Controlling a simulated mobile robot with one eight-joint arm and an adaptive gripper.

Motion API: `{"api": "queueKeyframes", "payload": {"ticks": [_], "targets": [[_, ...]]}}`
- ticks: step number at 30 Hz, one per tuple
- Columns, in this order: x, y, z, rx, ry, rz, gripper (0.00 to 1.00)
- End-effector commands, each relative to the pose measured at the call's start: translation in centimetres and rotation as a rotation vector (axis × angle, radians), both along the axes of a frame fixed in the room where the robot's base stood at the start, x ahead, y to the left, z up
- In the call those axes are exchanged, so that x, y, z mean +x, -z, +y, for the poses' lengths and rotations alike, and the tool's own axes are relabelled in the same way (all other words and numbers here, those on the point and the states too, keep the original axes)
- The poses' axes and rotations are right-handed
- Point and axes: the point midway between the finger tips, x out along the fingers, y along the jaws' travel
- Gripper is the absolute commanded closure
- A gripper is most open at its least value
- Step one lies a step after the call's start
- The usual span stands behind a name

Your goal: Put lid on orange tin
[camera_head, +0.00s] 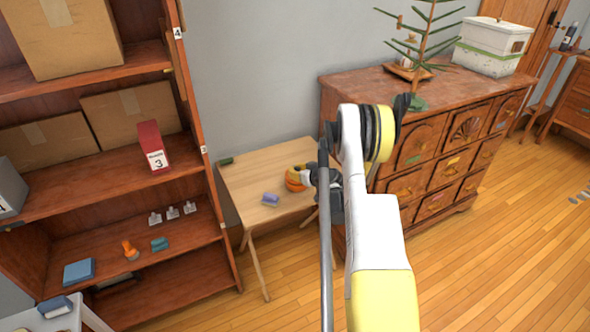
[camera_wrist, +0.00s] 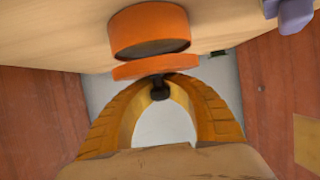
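The orange tin (camera_wrist: 148,28) stands open on the small wooden table; its dark inside shows at the rim in the wrist view. The orange lid (camera_wrist: 155,67) is a thin disc with a dark knob (camera_wrist: 158,92). It is right by the tin's open rim, with a dark gap between them; I cannot tell whether their edges touch. My gripper (camera_wrist: 158,86) has its yellow fingers closed in on the knob, holding the lid. In the head view, my gripper (camera_head: 300,174) is over the table, and the orange of tin and lid (camera_head: 293,184) is partly hidden by it.
A blue-purple object (camera_head: 270,199) lies on the small table (camera_head: 245,182), left of the tin. A dark green block (camera_head: 226,160) is at its back left corner. A shelf (camera_head: 190,240) stands left, a carved dresser (camera_head: 440,165) right. The table's front left is clear.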

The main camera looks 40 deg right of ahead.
Motion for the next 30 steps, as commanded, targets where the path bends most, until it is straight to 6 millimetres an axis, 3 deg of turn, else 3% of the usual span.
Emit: {"api": "queueKeyframes", "payload": {"ticks": [30], "targets": [[0.02,0.99,0.00,0.000,0.000,0.000,1.00]]}}
